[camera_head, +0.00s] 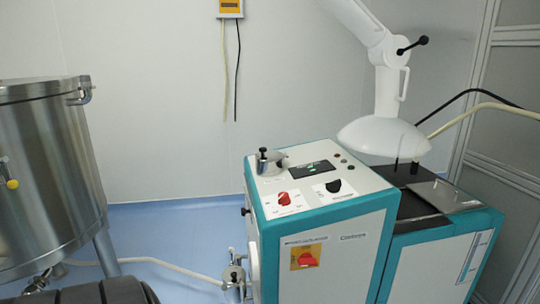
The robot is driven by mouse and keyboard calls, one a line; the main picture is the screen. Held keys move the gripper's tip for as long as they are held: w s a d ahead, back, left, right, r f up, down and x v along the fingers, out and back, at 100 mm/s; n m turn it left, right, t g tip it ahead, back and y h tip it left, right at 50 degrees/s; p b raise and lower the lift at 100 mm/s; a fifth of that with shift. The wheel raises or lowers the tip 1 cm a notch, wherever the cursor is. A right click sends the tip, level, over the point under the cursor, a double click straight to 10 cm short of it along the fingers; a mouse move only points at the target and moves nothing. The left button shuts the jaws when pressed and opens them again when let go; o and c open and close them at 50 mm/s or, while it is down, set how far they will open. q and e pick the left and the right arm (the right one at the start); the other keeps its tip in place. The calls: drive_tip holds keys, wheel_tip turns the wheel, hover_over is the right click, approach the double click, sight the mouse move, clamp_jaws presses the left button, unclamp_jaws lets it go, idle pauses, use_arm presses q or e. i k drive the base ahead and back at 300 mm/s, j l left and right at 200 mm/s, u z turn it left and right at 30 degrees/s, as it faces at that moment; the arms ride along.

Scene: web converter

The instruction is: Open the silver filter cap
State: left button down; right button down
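A small round silver cap (270,167) with a black knob sits on the top panel of the teal and white machine (325,222), at its back left corner. It is the likeliest silver filter cap in view. It looks seated on the panel, but it is too small to tell how it is fastened. Neither of my grippers is in view, and nothing is touching the cap.
A large steel tank (48,165) stands at the left. A white jointed arm with a dome hood (384,138) hangs over the machine's right part. Red (284,198) and black (333,186) knobs sit near the cap. Blue floor (165,230) shows between tank and machine.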

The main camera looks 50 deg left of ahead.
sight(264, 155)
drive_tip(key=u, duration=1.75)
